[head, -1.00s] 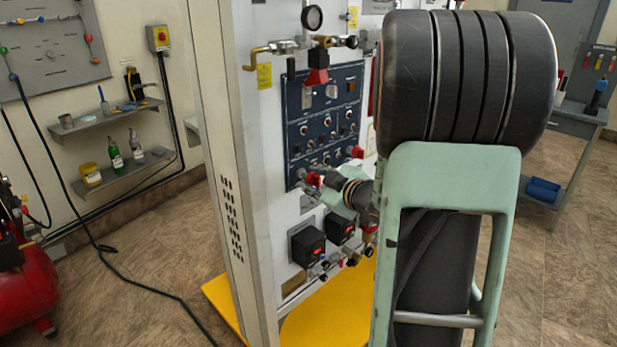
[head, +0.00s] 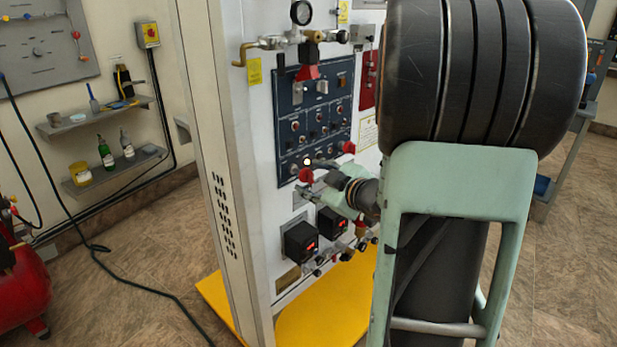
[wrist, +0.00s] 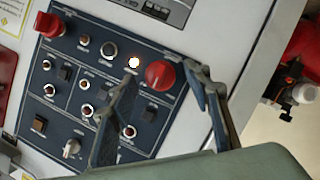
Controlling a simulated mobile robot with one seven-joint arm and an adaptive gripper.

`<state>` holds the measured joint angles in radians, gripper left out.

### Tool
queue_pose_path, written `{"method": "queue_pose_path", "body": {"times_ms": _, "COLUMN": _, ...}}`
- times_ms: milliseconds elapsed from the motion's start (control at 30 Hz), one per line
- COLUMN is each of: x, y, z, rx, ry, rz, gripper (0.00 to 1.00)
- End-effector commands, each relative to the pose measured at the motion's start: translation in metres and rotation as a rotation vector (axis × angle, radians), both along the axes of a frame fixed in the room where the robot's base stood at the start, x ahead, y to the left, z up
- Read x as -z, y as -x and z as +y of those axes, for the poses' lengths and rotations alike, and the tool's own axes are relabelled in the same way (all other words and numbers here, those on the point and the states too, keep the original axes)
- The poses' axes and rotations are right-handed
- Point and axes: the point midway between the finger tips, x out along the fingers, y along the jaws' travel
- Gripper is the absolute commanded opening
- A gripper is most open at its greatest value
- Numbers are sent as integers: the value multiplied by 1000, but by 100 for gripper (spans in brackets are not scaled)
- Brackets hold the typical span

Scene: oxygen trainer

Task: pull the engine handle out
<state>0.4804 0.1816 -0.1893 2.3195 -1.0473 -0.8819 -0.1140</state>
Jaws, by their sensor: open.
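Two red knobs stand on the dark blue control panel (head: 322,110). One red knob (wrist: 160,75) sits near a lit lamp (wrist: 132,62) in the wrist view; it also shows at the panel's lower edge in the head view (head: 305,175). The other red knob (wrist: 50,25) is at the panel's corner. No readable label shows which is the engine handle. My gripper (wrist: 159,73) is open. Its fingers appear on either side of the knob near the lamp; contact cannot be told. My arm partly hides the panel's surroundings in the head view.
The white cabinet (head: 232,130) carries the panel, with a gauge (head: 300,12) and brass piping above. Black boxes with red displays (head: 301,241) and valves sit below. A yellow base plate (head: 320,315) lies on the floor. Shelves (head: 105,115) hang on the left wall.

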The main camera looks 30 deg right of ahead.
Motion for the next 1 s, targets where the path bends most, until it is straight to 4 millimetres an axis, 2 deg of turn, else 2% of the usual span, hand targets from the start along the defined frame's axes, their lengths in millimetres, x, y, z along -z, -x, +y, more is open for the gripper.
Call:
{"method": "queue_pose_path", "body": {"times_ms": 300, "x": -21, "y": 62, "z": -7, "rx": 4, "ry": 3, "rz": -3, "gripper": 45}}
{"method": "queue_pose_path", "body": {"times_ms": 500, "x": -28, "y": 86, "z": -9, "rx": 2, "ry": 3, "rz": -1, "gripper": 45}}
{"method": "queue_pose_path", "body": {"times_ms": 700, "x": -29, "y": 94, "z": -9, "rx": 1, "ry": 0, "rz": 1, "gripper": 45}}
{"method": "queue_pose_path", "body": {"times_ms": 1000, "x": -29, "y": 92, "z": -9, "rx": 5, "ry": -3, "rz": 3, "gripper": 45}}
